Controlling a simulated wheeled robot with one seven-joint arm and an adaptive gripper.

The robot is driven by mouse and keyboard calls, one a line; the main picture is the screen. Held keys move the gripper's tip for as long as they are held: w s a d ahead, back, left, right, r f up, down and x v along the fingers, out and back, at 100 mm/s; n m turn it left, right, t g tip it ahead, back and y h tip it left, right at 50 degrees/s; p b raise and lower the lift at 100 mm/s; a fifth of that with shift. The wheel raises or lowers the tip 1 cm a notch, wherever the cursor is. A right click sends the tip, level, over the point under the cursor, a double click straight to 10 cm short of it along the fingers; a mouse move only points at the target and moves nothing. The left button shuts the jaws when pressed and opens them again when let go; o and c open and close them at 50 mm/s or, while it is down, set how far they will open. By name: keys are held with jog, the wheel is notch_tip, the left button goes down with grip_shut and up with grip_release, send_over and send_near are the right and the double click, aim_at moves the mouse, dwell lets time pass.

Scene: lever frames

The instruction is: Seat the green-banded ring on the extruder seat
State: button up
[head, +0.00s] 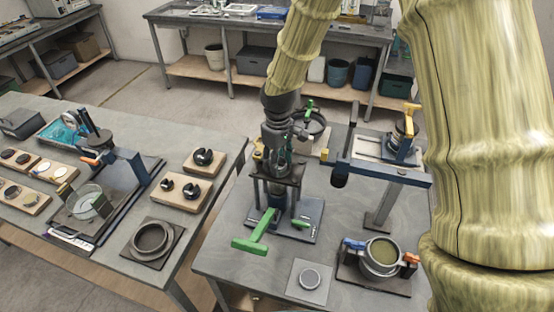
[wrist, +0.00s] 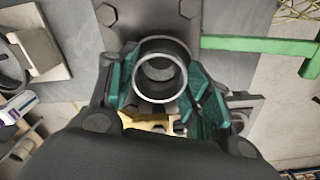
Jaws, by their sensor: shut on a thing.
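The extruder (head: 290,215) is a dark stand with a green lever (head: 252,236), on the near right bench. My gripper (head: 279,158) is over its top, pointing down. In the wrist view, the teal fingers of my gripper (wrist: 160,88) are shut on a grey metal ring (wrist: 141,93), one finger on each side. No green band shows on it in this view. Under the ring is the extruder's dark bolted top plate (wrist: 150,14); the green lever also shows there (wrist: 255,43). The seat is hidden behind the ring, and I cannot tell whether the ring touches it.
A blue-armed fixture (head: 385,172) stands right of the extruder. The left bench holds a ring on a plate (head: 151,238) and wooden blocks (head: 186,188). Bare bench lies left of the lever.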

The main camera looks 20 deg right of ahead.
jog(key=shift+f, duration=0.3)
jog(key=o, duration=1.1)
jog(key=shift+o, duration=0.2)
notch_tip(320, 180, up, 12)
dwell(0.5)
